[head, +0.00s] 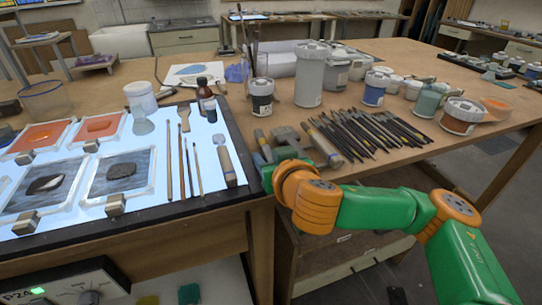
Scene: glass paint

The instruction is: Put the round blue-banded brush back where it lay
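My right gripper (286,138) is over the wooden bench (315,116), just right of the light panel. Several thin brushes (183,162) lie side by side on the lit panel, left of the gripper. A row of dark-handled brushes (375,132) lies on the bench to its right. I cannot make out a blue band on any brush. My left gripper is not in view.
A tool with a thick wooden handle (226,162) lies on the light panel (150,213). Framed glass pieces (118,172) lie at its left. Behind the gripper stand a dark-labelled jar (261,97), a tall white jar (309,76) and several paint pots (461,116).

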